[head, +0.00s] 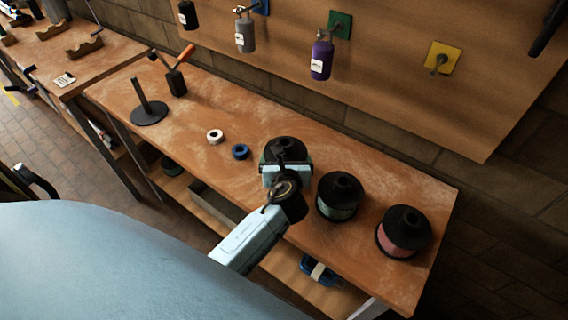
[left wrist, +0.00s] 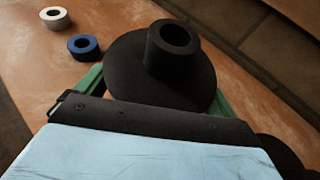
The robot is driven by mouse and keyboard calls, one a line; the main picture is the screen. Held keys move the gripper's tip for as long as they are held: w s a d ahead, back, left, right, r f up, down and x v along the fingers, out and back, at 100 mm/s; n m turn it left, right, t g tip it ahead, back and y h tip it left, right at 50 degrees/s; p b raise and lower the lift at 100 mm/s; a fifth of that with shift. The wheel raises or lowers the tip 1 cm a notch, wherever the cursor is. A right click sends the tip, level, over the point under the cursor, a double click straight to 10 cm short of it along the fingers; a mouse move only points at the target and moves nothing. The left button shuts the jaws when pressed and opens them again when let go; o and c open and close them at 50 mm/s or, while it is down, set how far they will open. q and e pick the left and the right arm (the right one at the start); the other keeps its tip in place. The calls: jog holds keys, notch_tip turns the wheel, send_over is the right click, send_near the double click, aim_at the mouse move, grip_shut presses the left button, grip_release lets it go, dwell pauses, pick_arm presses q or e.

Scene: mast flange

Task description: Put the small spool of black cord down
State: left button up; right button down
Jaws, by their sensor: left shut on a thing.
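The small spool (head: 284,146) has a round black flange and a raised hollow hub; its cord is hidden. It is upright above or on the wooden bench (head: 245,120); I cannot tell if it touches. In the left wrist view the spool (left wrist: 160,70) sits between two green fingers. My left gripper (head: 286,165) is shut on it from the front side. My right gripper is not in view.
A spool of green cord (head: 339,200) and a spool of red cord (head: 403,235) stand close to the right. A blue tape roll (head: 240,152) and a white one (head: 215,137) lie left. A black stand with a rod (head: 149,112) is farther left.

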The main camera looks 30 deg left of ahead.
pick_arm(q)
jog(key=shift+f, duration=1.05)
jog(key=shift+f+b, duration=0.2)
jog(key=shift+b, duration=0.1)
jog(key=o, duration=0.9)
jog(key=shift+s+r, duration=0.1)
jog(key=shift+r, duration=0.15)
jog(key=p+v, duration=0.1)
jog(key=v, duration=1)
jog(key=shift+s+d+p, duration=0.25)
jog(key=shift+s+p, duration=0.05)
jog(key=shift+s, duration=0.05)
